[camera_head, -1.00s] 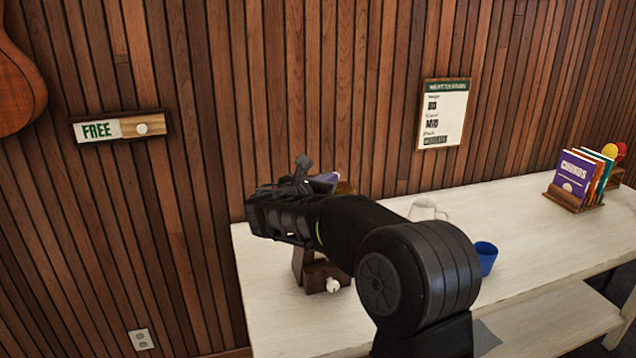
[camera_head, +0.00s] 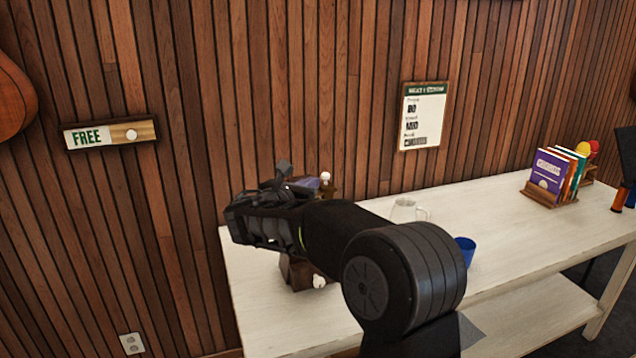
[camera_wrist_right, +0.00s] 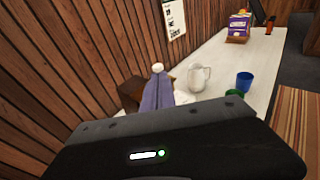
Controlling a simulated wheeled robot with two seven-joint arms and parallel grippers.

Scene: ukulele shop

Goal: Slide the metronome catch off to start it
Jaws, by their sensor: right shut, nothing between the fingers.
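A brown wooden body, apparently the metronome (camera_head: 296,274), stands near the table's left end, mostly hidden behind my right arm. A white knob (camera_head: 319,282) shows low on it. Above the arm, a purple-grey piece (camera_head: 308,182) and a white knob (camera_head: 325,176) show; they also show in the right wrist view, the purple-grey piece (camera_wrist_right: 156,97) upright with the white knob (camera_wrist_right: 157,68) at its top. The catch cannot be made out. My right gripper (camera_head: 243,218) is shut and empty, in front of the metronome and to its left; contact cannot be told. My left gripper is not in view.
On the pale table (camera_head: 480,215) stand a white pitcher (camera_head: 405,209), a blue cup (camera_head: 465,250) and a rack of chord books (camera_head: 553,178). The plank wall behind carries a FREE sign (camera_head: 110,134) and a notice (camera_head: 423,115). The table's middle is mostly clear.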

